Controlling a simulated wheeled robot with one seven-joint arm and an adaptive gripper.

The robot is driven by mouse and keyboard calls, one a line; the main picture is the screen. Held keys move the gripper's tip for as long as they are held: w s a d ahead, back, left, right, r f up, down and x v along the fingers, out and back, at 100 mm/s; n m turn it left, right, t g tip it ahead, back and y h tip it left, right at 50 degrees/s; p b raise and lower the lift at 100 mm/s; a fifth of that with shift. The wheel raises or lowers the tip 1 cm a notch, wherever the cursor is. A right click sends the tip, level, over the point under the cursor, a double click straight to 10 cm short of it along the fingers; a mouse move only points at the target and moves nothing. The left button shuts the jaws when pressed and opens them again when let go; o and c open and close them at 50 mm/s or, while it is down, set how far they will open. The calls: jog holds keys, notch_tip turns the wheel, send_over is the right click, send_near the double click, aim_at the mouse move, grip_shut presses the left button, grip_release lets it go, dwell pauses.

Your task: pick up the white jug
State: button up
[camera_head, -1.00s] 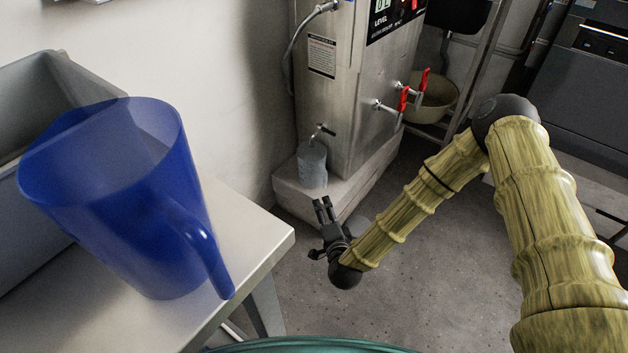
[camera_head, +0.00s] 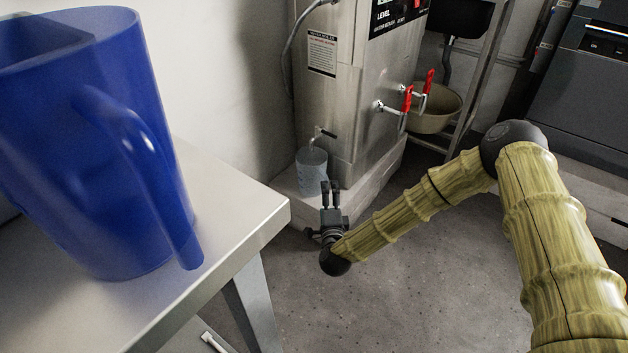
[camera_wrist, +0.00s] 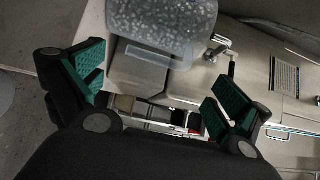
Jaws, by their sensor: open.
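The white jug (camera_head: 312,172) is pale, greyish and slightly see-through. It stands upright on a low pale block, under a small spout of the steel appliance. My gripper (camera_head: 331,185) is open and empty. Its fingers point toward the jug and overlap its lower right edge in the head view. In the wrist view, the jug (camera_wrist: 165,28) shows at the top centre, beyond the spread fingers (camera_wrist: 155,88). I cannot tell the exact gap, but the fingers are not closed around it.
A large blue jug (camera_head: 100,190) stands on the steel table (camera_head: 235,205) at the left. The steel appliance (camera_head: 350,100) with red-handled taps (camera_head: 407,98) rises behind the jug. A round basin (camera_head: 435,108) is behind it. The floor (camera_head: 420,290) beneath my arm is clear.

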aim_at(315, 177)
jog(key=shift+w+a+f+b, duration=0.1)
jog(key=shift+w+a+b, duration=0.05)
jog(key=shift+w+b, duration=0.55)
jog(key=shift+w+a+f+b, duration=0.15)
jog(key=shift+w+b, duration=0.3)
jog(key=shift+w, duration=0.45)
jog(key=shift+w+a+b, duration=0.2)
jog(key=shift+w+b, duration=0.35)
jog(key=shift+w, duration=0.25)
jog(key=shift+w+r, duration=0.2)
jog(key=shift+w, duration=0.25)
jog(key=shift+c, duration=0.4)
jog(key=c, duration=1.7)
jog(key=shift+c, duration=0.6)
jog(key=shift+r, duration=0.25)
